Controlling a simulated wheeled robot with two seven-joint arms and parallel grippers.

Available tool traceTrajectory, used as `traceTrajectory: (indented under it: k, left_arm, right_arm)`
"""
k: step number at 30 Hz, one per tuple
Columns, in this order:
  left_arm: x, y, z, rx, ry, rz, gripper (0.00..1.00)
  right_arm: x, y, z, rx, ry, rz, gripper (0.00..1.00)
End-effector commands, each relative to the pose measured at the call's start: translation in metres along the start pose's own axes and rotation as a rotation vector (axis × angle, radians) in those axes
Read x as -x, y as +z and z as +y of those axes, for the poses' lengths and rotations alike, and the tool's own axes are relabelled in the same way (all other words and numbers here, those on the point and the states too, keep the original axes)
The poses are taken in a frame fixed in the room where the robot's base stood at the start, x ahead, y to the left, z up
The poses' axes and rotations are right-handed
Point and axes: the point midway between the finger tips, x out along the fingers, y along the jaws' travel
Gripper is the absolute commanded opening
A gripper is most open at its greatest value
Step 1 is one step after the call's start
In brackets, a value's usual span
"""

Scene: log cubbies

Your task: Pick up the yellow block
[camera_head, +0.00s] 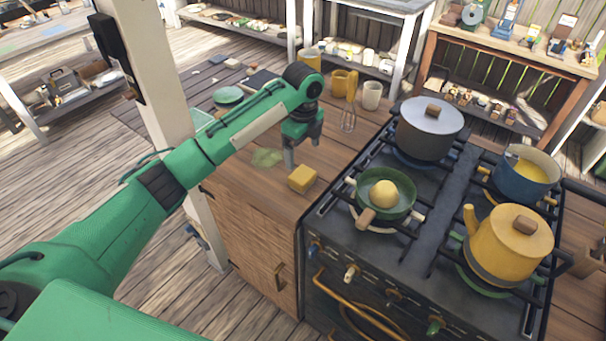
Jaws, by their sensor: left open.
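The yellow block (302,178) rests on the wooden counter (262,190), close to its front edge and just left of the stove. My left arm reaches in from the left over the counter. My left gripper (300,153) points down behind the block and slightly above it in the picture, open with nothing between its fingers. A small gap seems to lie between its fingertips and the block. My right gripper is not in view.
The stove (335,243) holds a green pan (402,205) with a round yellow item, a grey lidded pot (430,138), a blue pot (550,170) and a yellow kettle (505,255). Mugs (371,96) and a whisk (348,121) sit behind. A wooden post (160,80) stands beside my arm.

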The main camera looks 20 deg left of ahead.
Motion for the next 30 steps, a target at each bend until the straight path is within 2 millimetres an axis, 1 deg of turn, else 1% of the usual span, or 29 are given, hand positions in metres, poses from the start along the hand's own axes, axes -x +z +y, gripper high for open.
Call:
traceTrajectory:
  k: [1, 2, 3, 5, 8, 11, 13, 15, 18, 22, 27, 30]
  left_arm:
    - [-0.009, 0.0, 0.001, 0.001, 0.004, 0.0, 0.89]
    - [-0.015, 0.0, 0.001, 0.001, 0.003, 0.0, 0.89]
    - [-0.022, 0.0, 0.001, 0.001, 0.003, 0.0, 0.89]
    - [-0.031, 0.0, 0.001, 0.0, 0.003, 0.0, 0.89]
    - [-0.04, 0.0, 0.0, 0.0, 0.0, -0.001, 0.89]
    - [-0.045, 0.0, 0.001, 0.001, 0.0, -0.001, 0.89]
    - [-0.05, 0.0, 0.002, 0.001, 0.001, 0.0, 0.89]
    - [-0.059, 0.0, 0.004, 0.002, 0.003, 0.0, 0.89]
    - [-0.073, 0.0, 0.007, 0.001, 0.002, -0.001, 0.89]
    - [-0.09, 0.0, 0.006, 0.001, 0.001, 0.0, 0.89]
    - [-0.096, 0.0, 0.006, 0.001, -0.002, -0.001, 0.89]
    - [-0.097, 0.0, 0.006, 0.0, -0.002, -0.001, 0.89]
  right_arm:
    - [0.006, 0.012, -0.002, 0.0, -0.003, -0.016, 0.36]
    - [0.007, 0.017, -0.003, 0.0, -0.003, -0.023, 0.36]
    - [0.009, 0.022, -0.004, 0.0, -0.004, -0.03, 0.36]
    - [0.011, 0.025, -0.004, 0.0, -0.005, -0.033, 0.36]
    - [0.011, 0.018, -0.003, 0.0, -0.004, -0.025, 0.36]
    - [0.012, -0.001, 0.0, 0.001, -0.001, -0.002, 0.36]
    - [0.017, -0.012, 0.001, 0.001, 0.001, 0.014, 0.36]
    - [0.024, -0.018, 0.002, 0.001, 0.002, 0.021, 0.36]
    - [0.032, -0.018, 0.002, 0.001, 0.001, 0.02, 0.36]
    - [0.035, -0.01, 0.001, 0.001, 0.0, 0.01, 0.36]
    - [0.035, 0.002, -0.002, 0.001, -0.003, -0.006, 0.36]
    - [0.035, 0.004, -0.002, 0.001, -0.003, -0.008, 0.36]
